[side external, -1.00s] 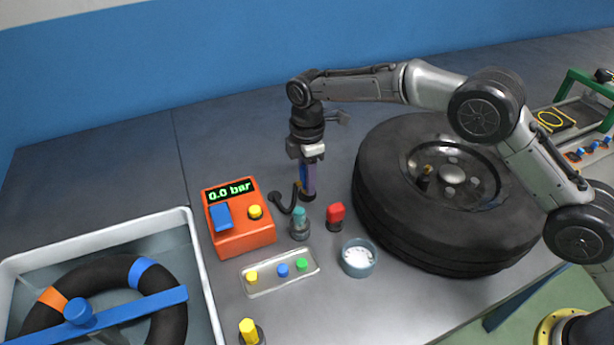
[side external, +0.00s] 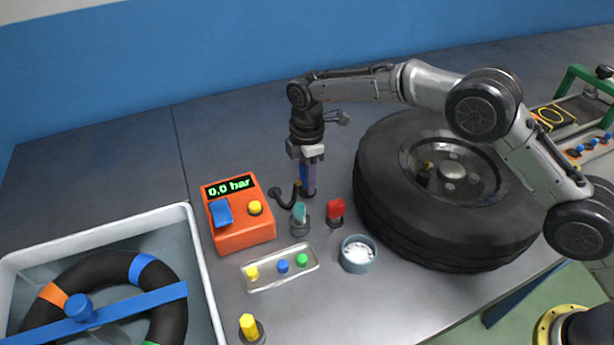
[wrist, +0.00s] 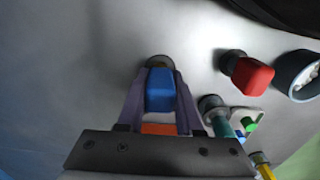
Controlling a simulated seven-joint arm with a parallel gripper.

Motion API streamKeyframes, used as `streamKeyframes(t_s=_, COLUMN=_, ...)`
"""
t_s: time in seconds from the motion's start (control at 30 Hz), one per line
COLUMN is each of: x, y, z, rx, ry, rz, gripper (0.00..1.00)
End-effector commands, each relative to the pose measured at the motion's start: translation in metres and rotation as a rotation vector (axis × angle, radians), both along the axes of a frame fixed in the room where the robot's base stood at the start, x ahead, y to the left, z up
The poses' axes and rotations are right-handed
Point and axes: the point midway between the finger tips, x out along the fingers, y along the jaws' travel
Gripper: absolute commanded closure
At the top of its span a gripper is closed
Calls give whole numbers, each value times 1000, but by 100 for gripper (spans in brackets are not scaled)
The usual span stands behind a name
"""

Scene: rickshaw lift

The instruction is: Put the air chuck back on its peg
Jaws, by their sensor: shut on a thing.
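My gripper (side external: 309,188) points down over the bench, left of the big tyre and behind the teal-capped fitting. In the wrist view my gripper (wrist: 159,82) is shut on a blue block with orange near its base, seemingly the air chuck (wrist: 160,92). A round brassy end shows just past the fingertips. In the side view the fingers mostly hide the chuck. A black curved piece on a round base (side external: 277,194), with an orange tip, stands close left of the fingers; I cannot tell whether it is the peg or touches the chuck.
An orange gauge box (side external: 240,215) reads 0.0 bar. Close by are a teal-capped fitting (side external: 299,214), a red-capped fitting (side external: 335,209), a small bowl (side external: 359,264) and a tray (side external: 262,282). A water tub (side external: 200,262) is left. Bench behind is clear.

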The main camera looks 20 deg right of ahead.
Motion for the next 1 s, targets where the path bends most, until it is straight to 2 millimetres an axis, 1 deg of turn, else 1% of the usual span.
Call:
streamKeyframes(t_s=0.17, x=0, y=0, z=-1, rx=0, ry=0, rz=0, gripper=100)
streamKeyframes(t_s=0.2, x=0, y=0, z=-1, rx=0, ry=0, rz=0, gripper=60)
streamKeyframes(t_s=0.37, x=0, y=0, z=-1, rx=0, ry=1, rz=0, gripper=31)
streamKeyframes(t_s=0.57, x=0, y=0, z=-1, rx=0, ry=0, rz=0, gripper=31)
streamKeyframes(t_s=0.6, x=0, y=0, z=-1, rx=-1, ry=1, rz=0, gripper=27)
streamKeyframes(t_s=0.67, x=0, y=0, z=-1, rx=-1, ry=1, rz=0, gripper=16)
streamKeyframes(t_s=1.0, x=0, y=0, z=1, rx=0, ry=0, rz=0, gripper=16)
